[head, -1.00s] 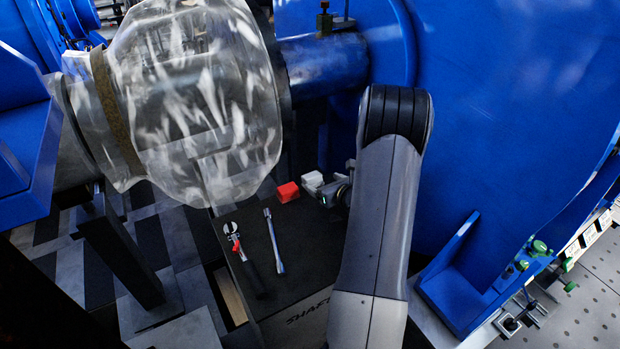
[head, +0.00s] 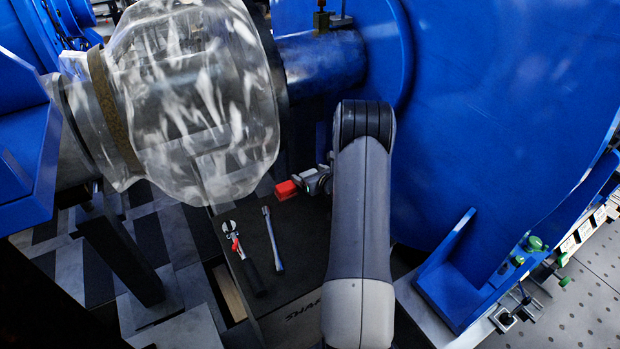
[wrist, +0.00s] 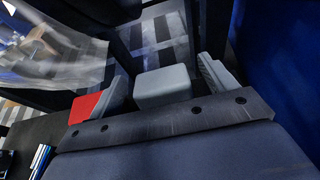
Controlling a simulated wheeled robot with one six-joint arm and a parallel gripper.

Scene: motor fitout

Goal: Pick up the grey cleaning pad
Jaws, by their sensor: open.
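The grey cleaning pad (wrist: 163,87) is a small light-grey block. In the wrist view it sits between the two fingers of my gripper (wrist: 166,80), which is open. A narrow gap shows on each side of the pad. In the head view my gripper (head: 312,181) is at the far end of the dark box top, right behind a red block (head: 287,190). The pad is mostly hidden there by the gripper. In the wrist view the red block (wrist: 84,108) is just outside the left finger, very close to it.
A large blue housing (head: 500,120) stands close on the right.

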